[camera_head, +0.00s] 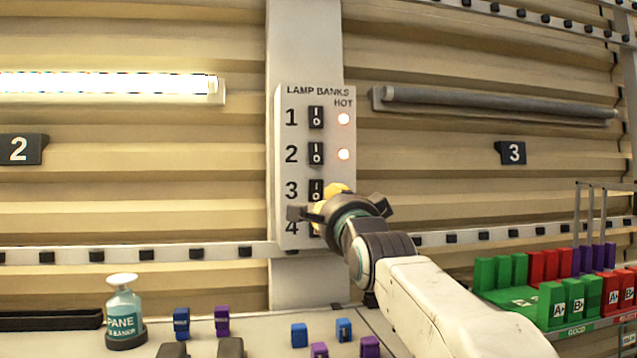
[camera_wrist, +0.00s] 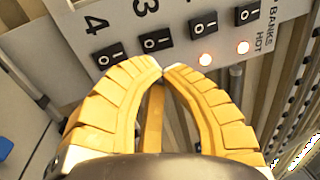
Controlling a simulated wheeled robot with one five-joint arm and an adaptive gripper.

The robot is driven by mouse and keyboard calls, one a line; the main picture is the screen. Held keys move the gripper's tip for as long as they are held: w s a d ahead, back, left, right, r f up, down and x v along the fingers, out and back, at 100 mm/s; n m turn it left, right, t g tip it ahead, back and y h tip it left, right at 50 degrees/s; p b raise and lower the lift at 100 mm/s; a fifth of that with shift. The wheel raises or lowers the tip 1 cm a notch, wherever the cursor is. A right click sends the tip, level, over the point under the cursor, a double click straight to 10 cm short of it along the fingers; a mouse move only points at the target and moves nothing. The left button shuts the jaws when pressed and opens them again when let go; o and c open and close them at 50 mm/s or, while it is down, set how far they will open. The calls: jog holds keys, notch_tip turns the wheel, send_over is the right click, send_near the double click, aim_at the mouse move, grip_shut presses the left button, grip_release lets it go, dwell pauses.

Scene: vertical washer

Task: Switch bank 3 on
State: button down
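The lamp banks panel (camera_head: 293,160) is upright ahead, with rows 1 to 4 of black I/O switches and a HOT lamp column. Switch 3 (camera_head: 316,187) is partly covered by my gripper; it shows whole in the wrist view (camera_wrist: 156,39). Which way it is pressed is unclear. Lamps beside rows 1 (camera_head: 344,119) and 2 (camera_head: 344,154) glow; the row 3 lamp position is hidden. The tube above the 3 sign (camera_head: 500,102) is dark. My gripper (camera_wrist: 164,70) is shut and empty, yellow tips together just below switch 3; contact cannot be told.
Switch 4 (camera_wrist: 109,55) is left of my fingertips in the wrist view. The tube above sign 2 (camera_head: 110,85) is lit. A cleaner bottle (camera_head: 123,312), blue and purple blocks (camera_head: 300,335) and a green rack (camera_head: 510,297) stand below the wall.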

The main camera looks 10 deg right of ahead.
aim_at(317, 188)
jog(key=w+p, duration=0.1)
jog(key=w, duration=0.1)
jog(key=w+r+p, duration=0.1)
jog(key=w, duration=0.1)
jog(key=w+p, duration=0.1)
jog(key=shift+w+r+p, duration=0.25)
jog(key=shift+w+p, duration=0.1)
jog(key=shift+w, duration=0.05)
jog(key=shift+w+r+p, duration=0.1)
jog(key=shift+w+p, duration=1)
jog(key=shift+w, duration=0.65)
